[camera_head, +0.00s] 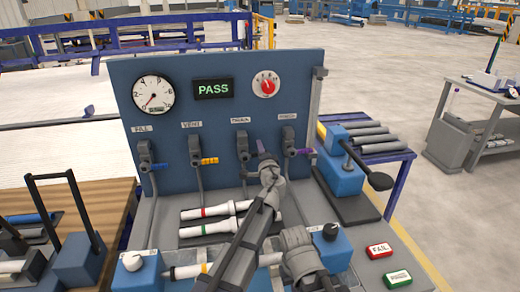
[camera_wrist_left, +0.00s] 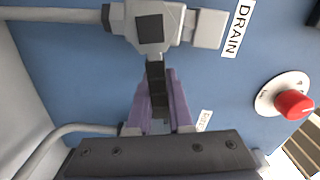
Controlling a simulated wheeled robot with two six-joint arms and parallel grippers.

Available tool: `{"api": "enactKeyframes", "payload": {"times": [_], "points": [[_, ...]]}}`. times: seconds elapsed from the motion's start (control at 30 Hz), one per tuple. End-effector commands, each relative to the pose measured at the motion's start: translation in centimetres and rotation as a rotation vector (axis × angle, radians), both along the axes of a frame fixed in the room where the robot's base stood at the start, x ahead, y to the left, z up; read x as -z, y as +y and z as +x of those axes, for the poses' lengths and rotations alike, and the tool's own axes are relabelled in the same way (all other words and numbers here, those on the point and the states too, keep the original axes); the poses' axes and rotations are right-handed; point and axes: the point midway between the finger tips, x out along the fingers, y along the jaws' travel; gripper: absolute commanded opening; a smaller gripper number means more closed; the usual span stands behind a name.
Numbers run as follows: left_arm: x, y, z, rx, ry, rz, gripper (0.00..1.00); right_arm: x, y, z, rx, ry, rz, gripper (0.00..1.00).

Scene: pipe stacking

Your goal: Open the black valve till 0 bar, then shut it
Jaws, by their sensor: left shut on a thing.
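The black valve (camera_wrist_left: 155,28) is the one beside the DRAIN label; its black handle (camera_wrist_left: 156,76) points down in the wrist view. My left gripper (camera_wrist_left: 160,100) is shut on this handle between two purple fingers. In the head view the valve (camera_head: 243,152) sits on the blue panel, and my left gripper (camera_head: 262,148) reaches its right side, covering the handle. The round pressure gauge (camera_head: 151,94) has a red needle pointing to the lower left, near the low end. My right wrist (camera_head: 298,245) shows at the bottom; its fingers cannot be made out.
The panel also has a FILL valve (camera_head: 145,155), a VENT valve (camera_head: 196,150) with a yellow handle, and a purple-handled valve (camera_head: 290,140) close to my left gripper. A PASS display (camera_head: 213,89) and a red knob (camera_head: 267,86) are above. Pipes (camera_head: 206,211) lie below.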

Motion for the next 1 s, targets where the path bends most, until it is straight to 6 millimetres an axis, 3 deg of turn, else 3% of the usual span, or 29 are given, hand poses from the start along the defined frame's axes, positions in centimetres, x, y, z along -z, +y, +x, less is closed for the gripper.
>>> {"api": "enactKeyframes", "payload": {"times": [0.4,0.97,1.0], "points": [[1.22,-0.19,0.0,0.001,0.049,0.169,0.0,1.2,0.01,0.0,0.0,0.0,0.0,0.0],[1.34,-0.2,-0.04,0.001,0.058,0.197,0.0,1.31,0.01,0.0,0.0,0.0,0.0,0.0],[1.34,-0.2,-0.04,0.001,0.058,0.197,0.2,1.31,0.01,0.0,0.0,0.0,0.0,0.0]]}}
